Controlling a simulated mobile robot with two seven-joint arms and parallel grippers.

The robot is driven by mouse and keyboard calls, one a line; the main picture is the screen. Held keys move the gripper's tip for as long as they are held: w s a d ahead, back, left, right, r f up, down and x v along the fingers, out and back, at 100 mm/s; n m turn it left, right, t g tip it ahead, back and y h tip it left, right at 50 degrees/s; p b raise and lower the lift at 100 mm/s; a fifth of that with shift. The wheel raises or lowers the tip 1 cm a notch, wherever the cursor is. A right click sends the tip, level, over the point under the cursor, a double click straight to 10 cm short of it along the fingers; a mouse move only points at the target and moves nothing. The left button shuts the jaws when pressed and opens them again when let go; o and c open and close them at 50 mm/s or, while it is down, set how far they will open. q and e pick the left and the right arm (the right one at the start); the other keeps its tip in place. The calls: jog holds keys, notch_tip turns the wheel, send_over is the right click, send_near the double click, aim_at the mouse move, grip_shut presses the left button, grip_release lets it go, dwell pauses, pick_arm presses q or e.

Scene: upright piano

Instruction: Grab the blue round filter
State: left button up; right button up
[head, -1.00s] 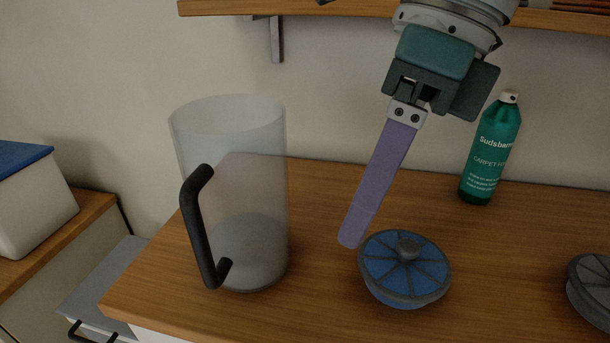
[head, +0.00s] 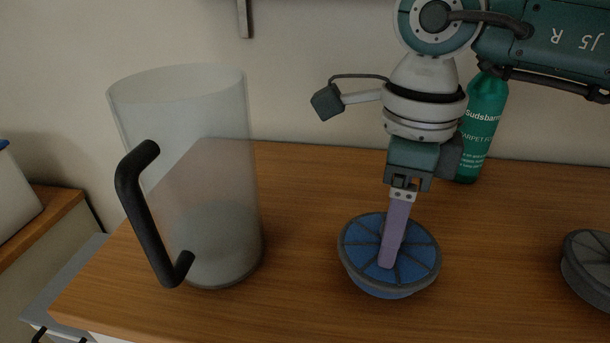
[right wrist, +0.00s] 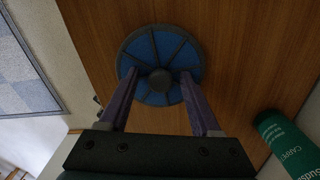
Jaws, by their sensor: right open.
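The blue round filter (head: 362,262) lies on the wooden top, a blue disc with grey ribs, a grey rim and a centre knob. In the right wrist view the filter (right wrist: 140,50) shows with its grey knob between the finger ends. My right gripper (head: 390,262) points down over the filter, its purple fingers in front of the knob in the head view. In the right wrist view the right gripper (right wrist: 160,80) is open, one finger on each side of the knob. I cannot tell whether the fingers touch it. My left gripper is not in view.
A clear jug (head: 205,180) with a black handle stands left of the filter. A grey round filter (head: 588,262) sits at the right edge. A green carpet cleaner bottle (head: 482,125) stands behind my right arm. Bare wood (head: 500,270) lies between the two filters.

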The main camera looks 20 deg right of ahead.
jog(key=shift+c, duration=0.3)
grip_shut()
dwell(0.3)
